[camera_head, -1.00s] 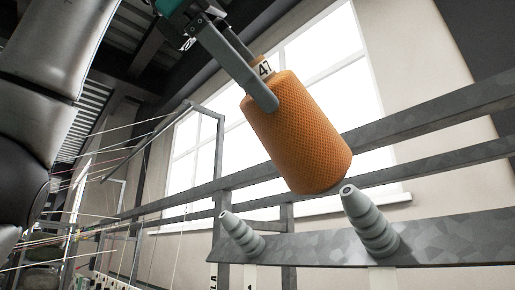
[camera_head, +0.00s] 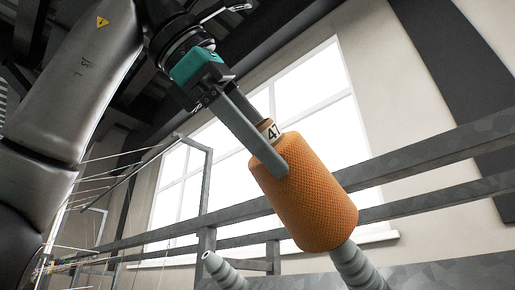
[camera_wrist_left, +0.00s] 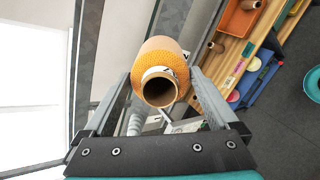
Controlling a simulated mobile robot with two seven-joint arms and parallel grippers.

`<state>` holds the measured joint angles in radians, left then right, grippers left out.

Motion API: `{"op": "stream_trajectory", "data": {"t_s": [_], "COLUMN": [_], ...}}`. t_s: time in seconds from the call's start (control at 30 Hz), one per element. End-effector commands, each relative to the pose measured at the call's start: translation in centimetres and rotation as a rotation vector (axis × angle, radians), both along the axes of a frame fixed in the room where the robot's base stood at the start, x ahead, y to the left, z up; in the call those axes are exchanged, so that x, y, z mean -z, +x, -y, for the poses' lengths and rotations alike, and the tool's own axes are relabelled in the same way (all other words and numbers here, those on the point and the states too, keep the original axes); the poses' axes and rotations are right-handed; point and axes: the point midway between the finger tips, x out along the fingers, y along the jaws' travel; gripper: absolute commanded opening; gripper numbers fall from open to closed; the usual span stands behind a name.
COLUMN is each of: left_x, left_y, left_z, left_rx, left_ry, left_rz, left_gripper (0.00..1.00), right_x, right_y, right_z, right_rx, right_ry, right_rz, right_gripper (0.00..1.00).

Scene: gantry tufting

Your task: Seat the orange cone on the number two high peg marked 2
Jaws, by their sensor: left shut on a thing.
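The orange cone (camera_head: 306,196) is a textured yarn cone with a cardboard tube marked 47 at its narrow top. My left gripper (camera_head: 278,150) is shut on the top of the cone, with one finger along its near side. In the left wrist view the cone (camera_wrist_left: 152,62) sits between the two fingers, its hollow tube facing the camera. The cone is tilted, and its wide base is right at the tip of a grey ribbed peg (camera_head: 357,268). I cannot tell whether the peg's tip is inside the cone. No number 2 is readable. My right gripper is not in view.
Another grey ribbed peg (camera_head: 222,270) stands bare to the left on the same rail. Grey metal bars (camera_head: 440,155) run behind the cone. Thin threads stretch at far left. The left wrist view shows a wooden shelf (camera_wrist_left: 233,55) with an orange tray (camera_wrist_left: 238,18).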

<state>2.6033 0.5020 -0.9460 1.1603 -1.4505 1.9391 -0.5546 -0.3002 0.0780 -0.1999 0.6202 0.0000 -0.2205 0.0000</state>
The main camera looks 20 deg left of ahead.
Motion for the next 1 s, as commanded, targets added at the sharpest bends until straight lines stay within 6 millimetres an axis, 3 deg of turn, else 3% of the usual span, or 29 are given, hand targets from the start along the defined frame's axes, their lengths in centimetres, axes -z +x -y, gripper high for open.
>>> {"op": "stream_trajectory", "data": {"t_s": [1.0], "left_x": [3.5], "left_y": [4.8], "left_z": [1.7], "left_rx": [-0.001], "left_ry": [-0.002], "left_rz": [0.000], "left_gripper": [0.00], "right_x": [0.0], "right_y": [-0.1], "right_z": [0.1], "right_rx": [-0.001], "right_ry": [-0.001], "right_rz": [-0.001], "right_gripper": [1.00]}}
